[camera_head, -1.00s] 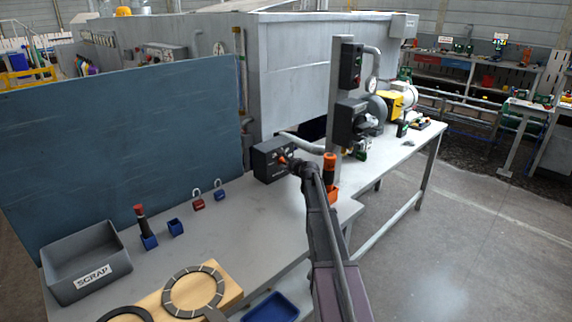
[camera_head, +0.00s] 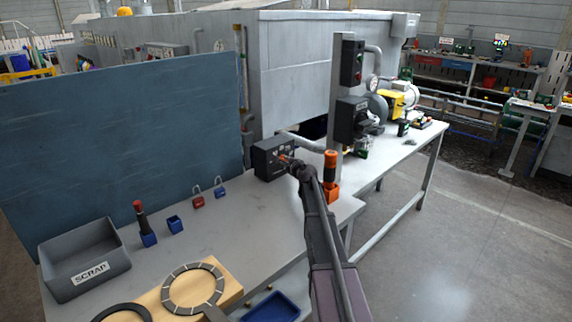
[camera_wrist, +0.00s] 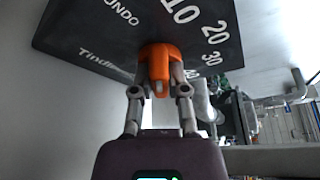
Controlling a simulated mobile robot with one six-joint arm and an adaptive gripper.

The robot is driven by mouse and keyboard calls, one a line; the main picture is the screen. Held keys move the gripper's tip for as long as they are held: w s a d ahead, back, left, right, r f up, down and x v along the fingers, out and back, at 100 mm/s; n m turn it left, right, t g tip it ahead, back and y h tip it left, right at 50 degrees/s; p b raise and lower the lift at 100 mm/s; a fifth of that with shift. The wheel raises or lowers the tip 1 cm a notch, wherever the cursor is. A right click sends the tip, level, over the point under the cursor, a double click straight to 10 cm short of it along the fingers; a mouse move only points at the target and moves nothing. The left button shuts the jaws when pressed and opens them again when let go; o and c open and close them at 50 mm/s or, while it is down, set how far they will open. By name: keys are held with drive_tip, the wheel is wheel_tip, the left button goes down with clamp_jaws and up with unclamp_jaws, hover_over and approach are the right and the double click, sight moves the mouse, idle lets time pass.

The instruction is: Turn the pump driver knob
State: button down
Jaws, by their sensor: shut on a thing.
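The pump driver is a dark box (camera_head: 267,158) at the back of the grey bench in the head view, beside the upright post. Its face fills the top of the wrist view (camera_wrist: 95,28), with white lettering and a scale showing 10, 20 and 30. The orange knob (camera_wrist: 161,57) sits on that face, and its pointer bar lies between my fingers. My gripper (camera_wrist: 159,84) is shut on the knob. In the head view my gripper (camera_head: 291,162) meets the front of the box and partly hides it.
An orange-topped cylinder (camera_head: 330,165) stands close right of my arm by the post (camera_head: 335,110). The bench middle (camera_head: 245,215) is clear.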

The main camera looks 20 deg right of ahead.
drive_tip(key=shift+f+n+t+h+b, duration=0.1)
drive_tip(key=shift+n+t+h+b, duration=0.2)
drive_tip(key=shift+n+t+b, duration=0.75)
drive_tip(key=shift+n+g, duration=0.25)
drive_tip(key=shift+n, duration=0.5)
drive_tip(key=c, duration=0.6)
unclamp_jaws()
drive_tip(key=shift+c, duration=0.2)
drive_tip(key=shift+s, duration=0.15)
